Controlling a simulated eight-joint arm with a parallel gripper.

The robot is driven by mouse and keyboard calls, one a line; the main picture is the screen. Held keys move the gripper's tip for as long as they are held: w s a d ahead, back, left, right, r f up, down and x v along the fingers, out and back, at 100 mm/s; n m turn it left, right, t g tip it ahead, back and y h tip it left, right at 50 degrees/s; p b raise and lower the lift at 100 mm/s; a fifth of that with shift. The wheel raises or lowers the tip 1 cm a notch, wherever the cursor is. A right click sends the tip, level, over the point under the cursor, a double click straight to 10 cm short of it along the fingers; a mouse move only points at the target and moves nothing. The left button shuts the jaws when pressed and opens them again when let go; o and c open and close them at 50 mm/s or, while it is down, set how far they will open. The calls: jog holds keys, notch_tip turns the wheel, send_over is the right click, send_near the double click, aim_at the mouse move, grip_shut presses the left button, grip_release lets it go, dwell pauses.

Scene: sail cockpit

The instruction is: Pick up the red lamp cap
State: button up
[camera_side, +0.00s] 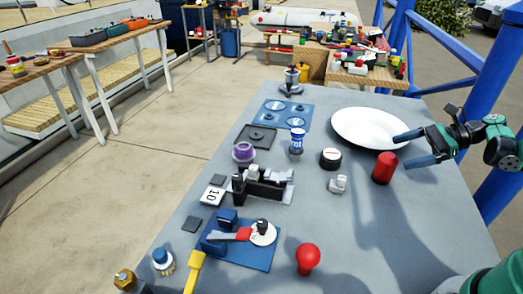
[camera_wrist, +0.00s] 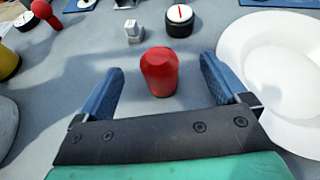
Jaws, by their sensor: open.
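A red cylinder with a rounded top, which looks like the red lamp cap (camera_side: 384,168), stands upright on the grey table, just left of my gripper (camera_side: 408,149) in the side view. In the wrist view, the red cap (camera_wrist: 158,71) is centred between and slightly beyond the blue fingertips of my gripper (camera_wrist: 160,82). The jaws are open and empty, and a gap shows on each side of the cap. A second red thing, a round-headed knob (camera_side: 308,257), stands near the front of the table.
A white plate (camera_side: 369,128) lies behind the cap, close to my upper finger. A black-and-white round dial (camera_side: 330,158) and a small white switch (camera_side: 338,184) stand left of the cap. The grey table (camera_side: 385,220) is clear in front of the cap.

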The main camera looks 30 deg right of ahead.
aim_at(389, 159)
jog(key=shift+s+d+f+m, duration=0.35)
jog(key=shift+s+f+m, duration=0.05)
jog(key=shift+s, duration=0.05)
jog(key=shift+t, duration=0.3)
jog(key=shift+x, duration=2.65)
jog(key=c, duration=1.4)
jog(key=shift+r, duration=0.1)
